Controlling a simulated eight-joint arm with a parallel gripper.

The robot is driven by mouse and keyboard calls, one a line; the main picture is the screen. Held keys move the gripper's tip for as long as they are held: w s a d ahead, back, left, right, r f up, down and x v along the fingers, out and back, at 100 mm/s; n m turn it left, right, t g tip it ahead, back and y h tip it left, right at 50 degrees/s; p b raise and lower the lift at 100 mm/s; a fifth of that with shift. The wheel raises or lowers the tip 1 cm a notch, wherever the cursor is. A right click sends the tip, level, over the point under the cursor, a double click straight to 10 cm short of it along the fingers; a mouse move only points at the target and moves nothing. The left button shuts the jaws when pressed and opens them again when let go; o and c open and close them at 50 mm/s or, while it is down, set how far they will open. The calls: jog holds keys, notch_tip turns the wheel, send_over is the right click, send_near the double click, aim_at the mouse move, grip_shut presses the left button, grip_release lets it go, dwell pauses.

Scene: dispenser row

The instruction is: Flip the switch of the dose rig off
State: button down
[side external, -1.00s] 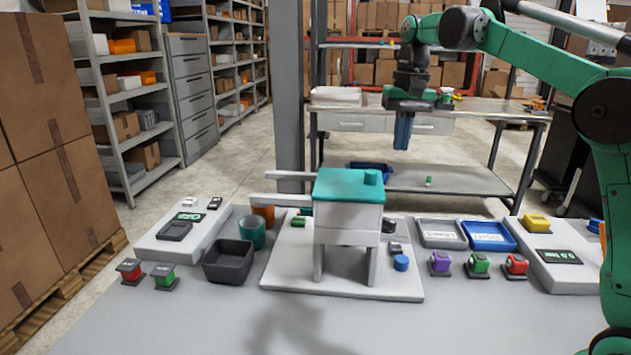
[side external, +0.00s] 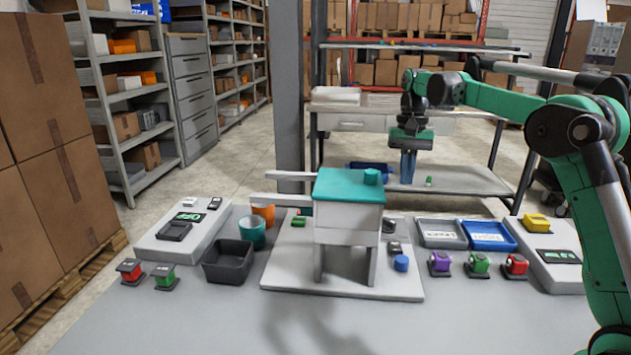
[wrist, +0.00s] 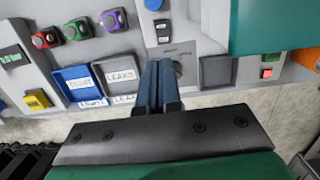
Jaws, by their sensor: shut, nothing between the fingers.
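The dose rig is a white stand with a teal top (side external: 349,184) on a pale base plate (side external: 340,290) at the middle of the bench. A small dark-and-white switch-like part (side external: 394,248) sits on the plate beside a blue knob (side external: 401,263); it also shows in the wrist view (wrist: 163,31). I cannot tell its position. My gripper (side external: 408,176) is shut and empty, pointing down beyond the rig.
Grey and blue labelled trays (side external: 439,233) (side external: 488,236) and purple, green and red blocks (side external: 440,263) stand right of the rig. A dark bin (side external: 228,261) and cups (side external: 252,231) stand to its left. The front of the bench is clear.

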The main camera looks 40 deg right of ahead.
aim_at(397, 245)
jog(key=f, duration=0.4)
jog(key=s+a+f, duration=0.1)
jog(key=f, duration=0.9)
jog(key=shift+s+a, duration=0.2)
jog(key=shift+f, duration=0.15)
jog(key=shift+w+d, duration=0.55)
jog(key=shift+r, duration=0.25)
